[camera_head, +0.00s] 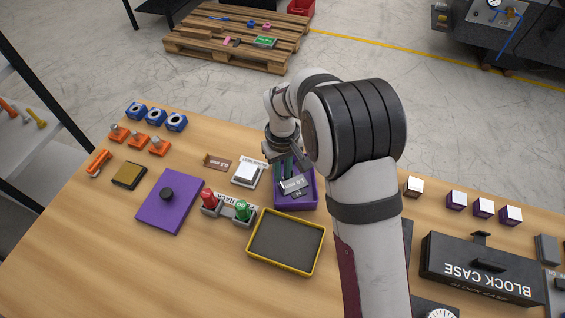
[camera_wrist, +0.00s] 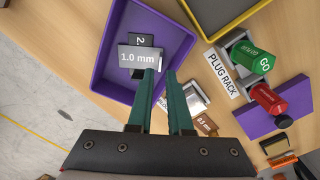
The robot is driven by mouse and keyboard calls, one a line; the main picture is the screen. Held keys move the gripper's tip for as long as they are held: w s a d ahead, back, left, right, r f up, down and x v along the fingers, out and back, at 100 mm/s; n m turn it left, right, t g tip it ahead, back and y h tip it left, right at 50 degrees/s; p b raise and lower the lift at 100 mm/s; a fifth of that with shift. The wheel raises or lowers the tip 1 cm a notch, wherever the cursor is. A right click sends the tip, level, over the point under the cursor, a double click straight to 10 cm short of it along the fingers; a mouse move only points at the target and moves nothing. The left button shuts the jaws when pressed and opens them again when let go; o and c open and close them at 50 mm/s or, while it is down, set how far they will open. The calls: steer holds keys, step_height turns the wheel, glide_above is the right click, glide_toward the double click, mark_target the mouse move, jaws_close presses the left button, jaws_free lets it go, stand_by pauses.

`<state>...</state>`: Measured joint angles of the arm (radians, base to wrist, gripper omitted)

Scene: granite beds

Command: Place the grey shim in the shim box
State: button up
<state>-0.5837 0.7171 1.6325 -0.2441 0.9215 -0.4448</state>
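The grey shim (camera_wrist: 139,58), marked "1.0 mm", lies inside the purple open-topped box (camera_wrist: 103,84) and partly covers a black tag marked "2" (camera_wrist: 142,40). In the head view the shim (camera_head: 295,185) also shows within the walls of the purple box (camera_head: 296,206). My gripper (camera_wrist: 160,73) has two green fingers with a gap between them. They reach down over the box's edge beside the shim's end. The left fingertip overlaps the shim's end in the picture; whether it touches is unclear. Nothing shows between the fingers.
A yellow-rimmed tray (camera_head: 255,262) stands in front of the box. A plug rack with a red plug (camera_head: 208,198) and green plug (camera_head: 242,210) is to its left. A pale block (camera_head: 248,172) and a brown shim (camera_head: 217,162) lie close by. A black block case (camera_head: 480,270) is right.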

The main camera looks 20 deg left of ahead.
mark_target(283, 185)
step_height(283, 185, up, 7)
steer(key=s+d+r+m, duration=0.4)
steer(key=d+r, duration=0.3)
steer(key=d, duration=0.3)
steer(key=s+d+m, duration=0.3)
steer(key=s, duration=0.3)
steer(key=s+d+m+y, duration=0.1)
steer(key=s+d+m, duration=0.3)
steer(key=s, duration=0.3)
steer(key=s+d+r+m, duration=0.1)
steer(key=s+d+m, duration=0.2)
steer(key=s, duration=0.4)
steer(key=shift+d+m+y, duration=0.3)
steer(key=shift+d+y, duration=0.1)
steer(key=shift+d, duration=0.05)
